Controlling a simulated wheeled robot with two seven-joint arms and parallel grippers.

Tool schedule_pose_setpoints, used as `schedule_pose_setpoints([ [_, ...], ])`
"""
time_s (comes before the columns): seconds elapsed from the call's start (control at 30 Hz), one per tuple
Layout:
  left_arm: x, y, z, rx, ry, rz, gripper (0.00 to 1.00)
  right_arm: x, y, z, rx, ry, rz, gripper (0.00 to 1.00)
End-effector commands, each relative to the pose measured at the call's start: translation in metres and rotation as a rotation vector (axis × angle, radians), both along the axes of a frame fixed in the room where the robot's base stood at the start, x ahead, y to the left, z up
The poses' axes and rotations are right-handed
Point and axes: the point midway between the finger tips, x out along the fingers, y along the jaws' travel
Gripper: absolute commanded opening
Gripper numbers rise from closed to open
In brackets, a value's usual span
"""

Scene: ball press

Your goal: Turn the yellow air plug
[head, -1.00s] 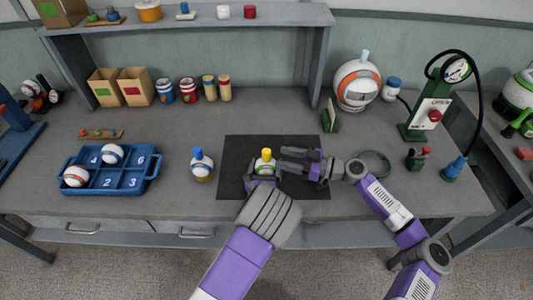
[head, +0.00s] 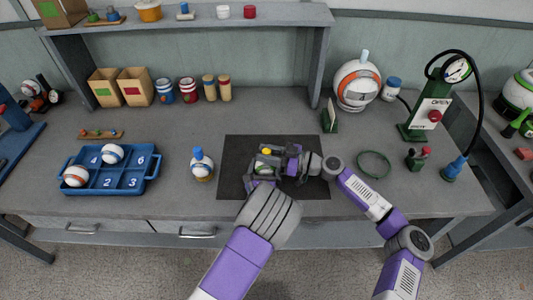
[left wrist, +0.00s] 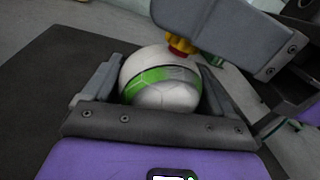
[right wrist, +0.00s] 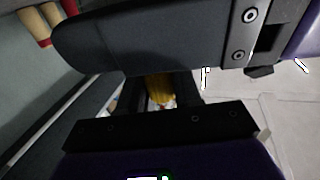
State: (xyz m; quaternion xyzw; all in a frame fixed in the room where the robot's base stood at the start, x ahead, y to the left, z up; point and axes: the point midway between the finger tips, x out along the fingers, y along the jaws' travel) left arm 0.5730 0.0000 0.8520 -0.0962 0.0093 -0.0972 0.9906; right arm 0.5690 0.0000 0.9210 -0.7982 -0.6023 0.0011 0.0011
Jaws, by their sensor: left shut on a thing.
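A white ball with a green band (left wrist: 160,90) sits over the black mat (head: 232,185). It is between the fingers of my left gripper (head: 262,180), which is shut on it. The yellow air plug (head: 267,152) stands on top of the ball; it also shows in the left wrist view (left wrist: 180,45). My right gripper (head: 273,161) is at the plug from the right, with a finger right beside it. In the right wrist view the plug (right wrist: 160,88) is between the fingers, close to both. I cannot tell whether they press on it.
A ball with a blue plug (head: 201,165) stands left of the mat. A blue tray (head: 110,190) with two balls is further left. A green ring (head: 375,164) lies right of the mat. A gauge pump (head: 430,110) stands at the back right. The desk behind the mat is clear.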

Motion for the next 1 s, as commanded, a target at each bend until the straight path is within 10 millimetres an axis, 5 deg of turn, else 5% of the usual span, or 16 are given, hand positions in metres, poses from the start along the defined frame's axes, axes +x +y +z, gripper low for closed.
schedule_pose_setpoints([
  [0.1, 0.0000, 0.0000, 0.0002, 0.000, -0.001, 0.000, 0.55, 0.0002, -0.0004, 0.0001, 0.000, 0.000, -0.001, 0.02],
  [0.47, -0.0001, 0.0000, 0.0001, 0.000, 0.000, 0.000, 0.55, 0.0002, -0.0002, 0.0003, -0.005, -0.001, -0.073, 0.02],
  [1.0, -0.0004, -0.0007, -0.0004, 0.001, 0.000, -0.002, 0.55, -0.0012, 0.0025, 0.0009, -0.007, -0.002, -0.394, 0.02],
])
